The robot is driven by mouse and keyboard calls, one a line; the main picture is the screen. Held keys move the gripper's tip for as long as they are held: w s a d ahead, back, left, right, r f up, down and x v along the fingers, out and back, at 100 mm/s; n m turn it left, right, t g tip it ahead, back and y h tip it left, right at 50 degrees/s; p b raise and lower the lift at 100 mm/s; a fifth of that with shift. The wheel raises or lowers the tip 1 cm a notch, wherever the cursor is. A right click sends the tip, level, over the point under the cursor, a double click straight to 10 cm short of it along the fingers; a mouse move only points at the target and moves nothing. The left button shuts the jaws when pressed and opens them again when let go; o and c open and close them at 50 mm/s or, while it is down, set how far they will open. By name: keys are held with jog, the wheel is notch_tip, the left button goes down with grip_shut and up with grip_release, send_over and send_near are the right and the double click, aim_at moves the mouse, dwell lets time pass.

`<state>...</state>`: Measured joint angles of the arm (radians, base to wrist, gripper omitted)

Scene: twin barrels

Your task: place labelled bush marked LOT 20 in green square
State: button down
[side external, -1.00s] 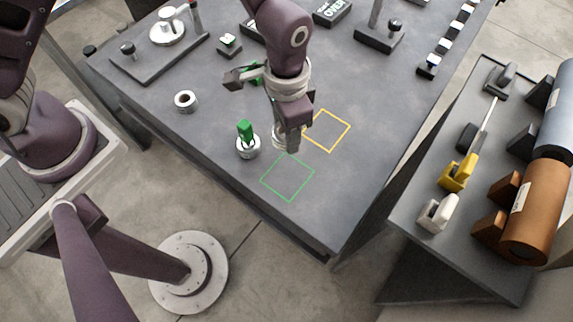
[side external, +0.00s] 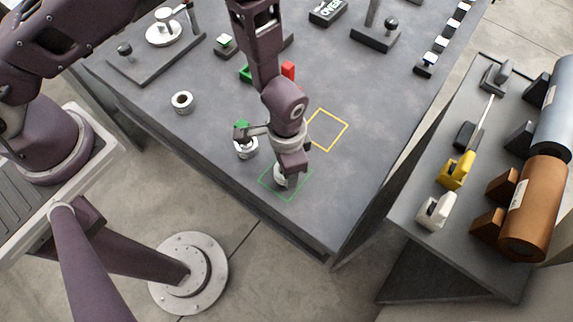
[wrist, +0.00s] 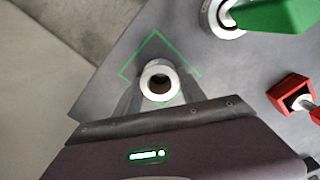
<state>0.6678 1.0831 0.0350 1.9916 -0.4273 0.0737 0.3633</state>
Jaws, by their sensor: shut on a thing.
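A pale metal bush (side external: 281,178) is held in my gripper (side external: 288,170), low over the green square (side external: 290,199). In the wrist view the bush (wrist: 159,79) is an upright ring with a dark bore, between the two fingers of my gripper (wrist: 158,98). The green outline (wrist: 136,53) shows around and beyond it; its near side is hidden by the bush and gripper. I cannot tell whether the bush touches the table. No lot label is readable on it.
Another bush (side external: 246,150) with a green-handled piece in it stands close left of my gripper. A loose ring (side external: 182,102) lies farther left. A yellow square outline (side external: 326,130) is empty. A red piece (side external: 288,70) stands behind my arm. The table's front edge is near.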

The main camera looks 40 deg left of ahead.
jog(key=c, duration=0.7)
grip_release()
jog(key=shift+o, duration=0.2)
jog(key=a+r+n+t+h, duration=0.1)
jog(key=a+r, duration=0.2)
jog(key=r, duration=0.7)
jog(key=a+r+n, duration=0.1)
jog(key=a+r, duration=0.3)
jog(key=r, duration=0.7)
jog(key=a+r+n+t+h, duration=0.1)
jog(key=a+r, duration=0.2)
jog(key=r, duration=0.7)
jog(key=s+a+r+n+t+y, duration=0.1)
jog(key=s+a+r+n, duration=0.1)
jog(key=s+a, duration=0.3)
jog(key=s+a+r+n+t+y, duration=0.1)
jog(key=s+a+r+t, duration=0.1)
jog(key=s+a+r, duration=0.3)
jog(key=s+a, duration=0.1)
jog(key=s, duration=0.1)
jog(key=shift+s+n+t, duration=0.3)
jog(key=shift+n, duration=0.1)
jog(key=shift+r, duration=0.1)
